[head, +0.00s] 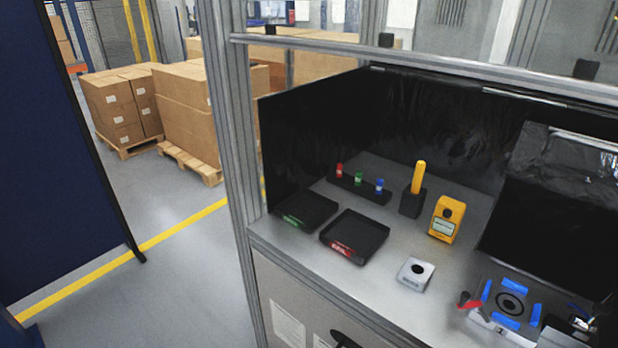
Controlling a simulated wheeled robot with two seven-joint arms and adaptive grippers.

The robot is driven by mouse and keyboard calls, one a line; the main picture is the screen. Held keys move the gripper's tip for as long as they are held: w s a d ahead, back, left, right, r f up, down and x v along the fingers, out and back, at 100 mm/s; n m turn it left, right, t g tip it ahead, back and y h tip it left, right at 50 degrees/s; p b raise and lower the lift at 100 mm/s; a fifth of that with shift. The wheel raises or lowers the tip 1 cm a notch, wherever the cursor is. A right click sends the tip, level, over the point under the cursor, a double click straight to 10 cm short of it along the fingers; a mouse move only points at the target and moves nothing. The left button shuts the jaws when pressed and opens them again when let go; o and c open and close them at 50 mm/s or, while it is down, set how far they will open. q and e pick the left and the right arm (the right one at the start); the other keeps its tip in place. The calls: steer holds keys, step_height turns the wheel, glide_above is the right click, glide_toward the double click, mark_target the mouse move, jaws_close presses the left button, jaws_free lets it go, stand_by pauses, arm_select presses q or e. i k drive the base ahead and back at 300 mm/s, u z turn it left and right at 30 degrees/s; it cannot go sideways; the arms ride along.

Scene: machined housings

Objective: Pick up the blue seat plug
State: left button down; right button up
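The blue seat plug (379,186) stands upright at the right end of a black rack (358,190) near the back of the workbench. A green plug (359,179) and a red plug (339,171) stand in the same rack to its left. Neither of my grippers can be made out in the head view, so nothing is seen touching the plug.
Two black trays, one with a green label (306,211) and one with a red label (355,237), lie in front of the rack. A yellow device (447,218), a black holder with a yellow handle (412,203), a metal housing (415,274) and a blue-padded fixture (511,303) stand right. A frame post (229,150) rises left.

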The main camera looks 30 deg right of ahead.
mark_target(380, 184)
steer(key=u, duration=0.35)
steer(key=i, duration=0.95)
steer(key=u, duration=0.15)
